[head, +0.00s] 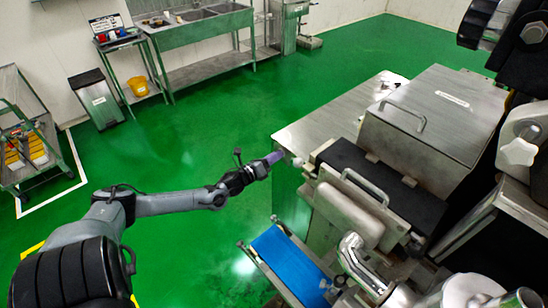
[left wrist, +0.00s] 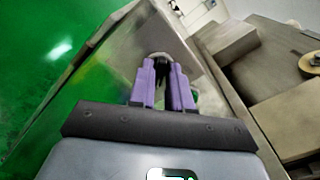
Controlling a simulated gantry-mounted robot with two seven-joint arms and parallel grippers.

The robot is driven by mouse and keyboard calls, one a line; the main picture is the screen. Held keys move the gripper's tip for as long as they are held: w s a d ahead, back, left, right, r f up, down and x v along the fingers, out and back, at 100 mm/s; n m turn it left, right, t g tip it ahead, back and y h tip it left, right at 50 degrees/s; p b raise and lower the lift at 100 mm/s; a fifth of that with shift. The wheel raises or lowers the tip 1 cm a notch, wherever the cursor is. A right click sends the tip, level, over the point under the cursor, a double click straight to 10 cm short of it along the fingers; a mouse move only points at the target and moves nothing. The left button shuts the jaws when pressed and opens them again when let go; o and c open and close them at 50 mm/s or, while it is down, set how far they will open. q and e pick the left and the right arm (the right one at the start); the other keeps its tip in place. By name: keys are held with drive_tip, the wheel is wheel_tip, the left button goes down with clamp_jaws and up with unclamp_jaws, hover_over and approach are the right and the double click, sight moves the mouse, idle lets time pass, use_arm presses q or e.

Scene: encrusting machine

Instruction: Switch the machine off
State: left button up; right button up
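The machine is a large steel unit at the right, with a lidded steel box (head: 430,115) on top and a blue conveyor belt (head: 290,262) low at its front left. My left gripper (head: 277,157), with purple fingers, is at the machine's left side, just below the corner of its steel top. In the left wrist view, the two purple fingers (left wrist: 164,68) stand a little apart in front of a steel panel (left wrist: 205,85). A small dark thing shows in the gap between them; whether they touch it I cannot tell. No power switch is clearly visible. My right gripper is out of view.
A steel sink (head: 205,15), a bin (head: 97,98), a small cart with a yellow bucket (head: 138,86) and a rack (head: 30,135) stand along the far and left walls. The green floor between them and the machine is clear.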

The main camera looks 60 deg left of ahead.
use_arm(q)
clamp_jaws()
drive_tip(key=shift+r+n, duration=0.1)
drive_tip(key=shift+n, duration=0.3)
drive_tip(key=n+p, duration=0.7)
drive_tip(key=n, duration=1)
drive_tip(key=shift+f, duration=0.2)
drive_tip(key=shift+o, duration=2)
unclamp_jaws()
